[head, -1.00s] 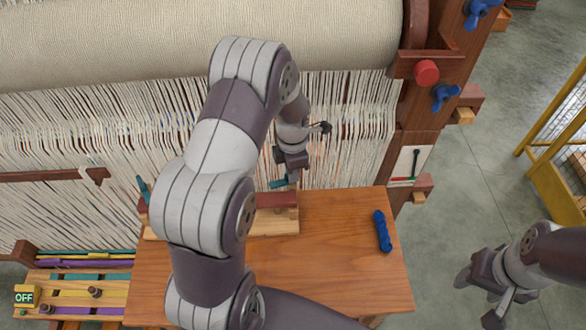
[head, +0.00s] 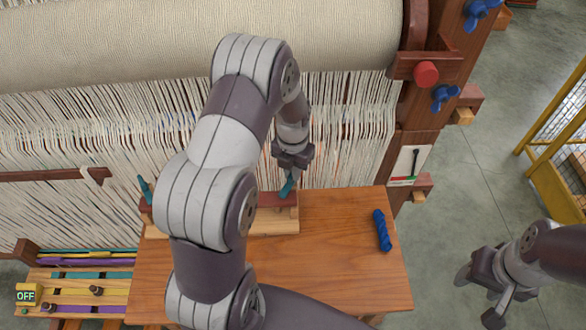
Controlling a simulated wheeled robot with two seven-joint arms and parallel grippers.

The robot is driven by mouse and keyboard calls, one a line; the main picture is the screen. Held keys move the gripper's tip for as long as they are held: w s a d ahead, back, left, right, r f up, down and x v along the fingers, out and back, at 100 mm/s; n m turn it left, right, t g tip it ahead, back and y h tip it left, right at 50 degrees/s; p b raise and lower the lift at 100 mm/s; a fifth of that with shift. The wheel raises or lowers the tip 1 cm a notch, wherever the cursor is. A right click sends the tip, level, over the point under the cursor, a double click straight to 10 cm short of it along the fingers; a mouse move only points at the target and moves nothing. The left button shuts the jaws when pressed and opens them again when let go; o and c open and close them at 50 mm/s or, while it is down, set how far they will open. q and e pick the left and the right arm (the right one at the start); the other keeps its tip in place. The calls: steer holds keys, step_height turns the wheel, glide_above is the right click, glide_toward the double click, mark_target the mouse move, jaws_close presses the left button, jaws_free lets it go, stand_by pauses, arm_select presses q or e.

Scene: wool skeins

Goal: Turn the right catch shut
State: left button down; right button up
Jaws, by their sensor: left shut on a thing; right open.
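The right catch is a small teal lever (head: 287,187) at the right end of a dark red bar (head: 278,199) on a pale wooden block (head: 275,220). My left gripper (head: 291,173) points down from above and is shut on this lever, which stands steeply tilted. The left catch, another teal lever (head: 145,188), stands tilted at the bar's left end. My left arm hides the middle of the bar. My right gripper (head: 481,296) is open and empty at the lower right, over the floor.
A blue twisted skein (head: 382,230) lies on the right of the wooden table (head: 340,265). The loom's pale threads (head: 350,120) hang just behind the block. A yellow rack (head: 550,150) stands at the far right.

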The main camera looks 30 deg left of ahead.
arm_select(q)
steer(key=shift+n, duration=0.3)
steer(key=c, duration=1.2)
jaws_free()
steer(key=shift+o, duration=0.2)
steer(key=shift+s, duration=0.1)
step_height(320, 180, up, 8)
steer(key=shift+f+b, duration=0.25)
steer(key=shift+b, duration=0.55)
